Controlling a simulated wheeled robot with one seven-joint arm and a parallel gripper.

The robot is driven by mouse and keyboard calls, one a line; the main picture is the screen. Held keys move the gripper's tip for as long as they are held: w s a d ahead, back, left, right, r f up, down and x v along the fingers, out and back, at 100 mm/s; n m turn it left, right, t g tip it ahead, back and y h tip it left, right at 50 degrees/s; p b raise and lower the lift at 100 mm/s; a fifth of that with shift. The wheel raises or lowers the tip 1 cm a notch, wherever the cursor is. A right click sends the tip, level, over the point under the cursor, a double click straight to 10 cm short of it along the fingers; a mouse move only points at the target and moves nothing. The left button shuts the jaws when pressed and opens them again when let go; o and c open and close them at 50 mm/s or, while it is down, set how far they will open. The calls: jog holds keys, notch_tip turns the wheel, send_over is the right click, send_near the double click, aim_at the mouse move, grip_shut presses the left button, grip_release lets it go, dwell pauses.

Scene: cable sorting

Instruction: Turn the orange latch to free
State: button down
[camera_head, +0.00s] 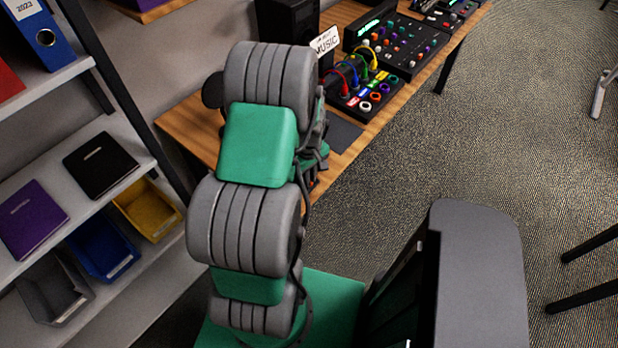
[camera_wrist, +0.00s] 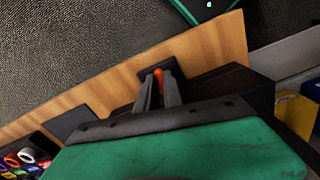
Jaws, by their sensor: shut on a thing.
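In the wrist view, the orange latch (camera_wrist: 159,75) shows as a small upright orange piece between the fingertips of my gripper (camera_wrist: 160,82). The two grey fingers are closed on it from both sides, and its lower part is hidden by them. It stands at a dark block on the wooden table, and I cannot tell the latch's angle. In the head view my own arm covers the latch and the gripper.
The wooden table (camera_head: 185,130) carries a dark mat (camera_head: 343,133), a panel of coloured sockets and cables (camera_head: 375,95), a black speaker (camera_head: 285,22) and a mixer (camera_head: 402,42). Shelves with notebooks and a yellow bin (camera_head: 150,208) stand at left. Carpet right of the table is open.

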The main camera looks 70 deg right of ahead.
jog(key=m+b, duration=0.1)
jog(key=m, duration=0.2)
jog(key=shift+m, duration=0.3)
jog(key=m+b, duration=0.1)
jog(key=m, duration=0.3)
jog(key=shift+w+m, duration=0.1)
jog(key=shift+m, duration=0.2)
jog(key=m+b, duration=0.1)
jog(key=m, duration=0.2)
jog(key=shift+m, duration=0.3)
jog(key=shift+w+m+b, duration=0.15)
jog(key=shift+m+b, duration=0.25)
jog(key=shift+m, duration=1.5)
jog(key=c, duration=1.5)
grip_release()
